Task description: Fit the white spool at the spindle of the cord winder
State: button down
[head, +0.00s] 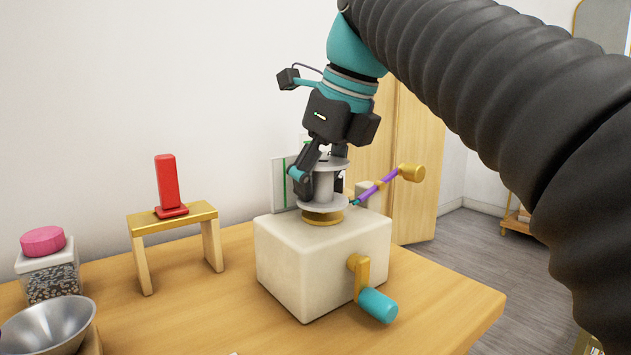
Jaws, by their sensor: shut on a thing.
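The white spool (322,190), with a flange at top and bottom, stands about upright over the gold spindle seat (323,218) on top of the cord winder (300,268). The winder is a cream block with a gold crank (358,272) and a teal handle (377,306) on its front. My gripper (317,180) points down from above and is shut on the spool, with one finger at its left side. The spool's lower flange appears at or just above the gold seat; I cannot tell whether they touch. The spindle's shaft is hidden by the spool.
A purple rod with a gold end (411,172) slants up just right of the spool. A red object (167,187) stands on a small wooden stand (173,222) at left. A pink-lidded jar (45,262) and a metal bowl (47,328) are at far left. The table (220,310) is clear in front.

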aim_at(333, 162)
jog(key=shift+f+b, duration=0.4)
jog(key=shift+f, duration=0.4)
jog(key=shift+c, duration=0.7)
grip_release()
jog(key=shift+r, duration=0.1)
jog(key=v, duration=0.6)
jog(key=shift+r, duration=0.2)
jog(key=shift+s+d+r, duration=0.15)
jog(key=shift+d+r, duration=0.05)
jog(key=shift+r, duration=0.2)
